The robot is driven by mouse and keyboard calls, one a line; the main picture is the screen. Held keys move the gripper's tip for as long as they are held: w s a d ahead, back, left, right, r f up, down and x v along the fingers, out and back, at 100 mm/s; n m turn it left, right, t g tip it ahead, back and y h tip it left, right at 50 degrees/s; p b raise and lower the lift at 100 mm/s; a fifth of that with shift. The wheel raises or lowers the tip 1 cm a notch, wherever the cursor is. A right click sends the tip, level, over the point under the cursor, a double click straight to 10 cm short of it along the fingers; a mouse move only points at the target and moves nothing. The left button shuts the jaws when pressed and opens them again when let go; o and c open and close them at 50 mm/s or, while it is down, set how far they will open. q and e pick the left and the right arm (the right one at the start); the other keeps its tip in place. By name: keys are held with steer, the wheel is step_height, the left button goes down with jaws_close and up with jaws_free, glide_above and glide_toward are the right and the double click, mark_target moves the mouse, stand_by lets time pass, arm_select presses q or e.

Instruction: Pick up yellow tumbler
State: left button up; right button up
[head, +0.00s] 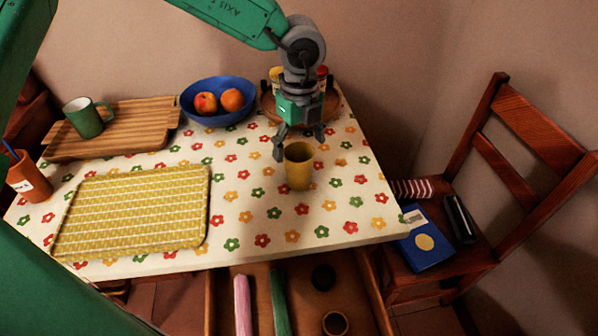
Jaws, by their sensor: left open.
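The yellow tumbler (299,172) stands upright on the flowered tablecloth, right of the table's middle. My left gripper (299,147) is above and slightly behind it, pointing down, with its fingers apart. One finger is left of the tumbler's rim and the other is near the rim's right side. I cannot tell whether a finger touches the rim. Nothing is held. My right gripper is not in view.
A yellow tray (134,212) lies to the left. A blue bowl (219,116) with fruit and a wooden board (148,117) with a green mug (84,118) stand behind. An open drawer (300,290) is in front, a chair (480,262) to the right.

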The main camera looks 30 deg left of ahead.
mark_target(298, 156)
arm_select(q)
steer(key=shift+d+f, duration=0.25)
steer(key=shift+f, duration=0.5)
steer(key=f, duration=0.2)
steer(key=a+f+b, duration=0.1)
steer(key=f, duration=0.1)
steer(key=shift+f, duration=0.3)
steer(key=shift+d+r, duration=0.1)
steer(key=shift+d, duration=0.1)
steer(key=c, duration=0.4)
steer(key=shift+d, duration=0.15)
steer(key=c, duration=0.9)
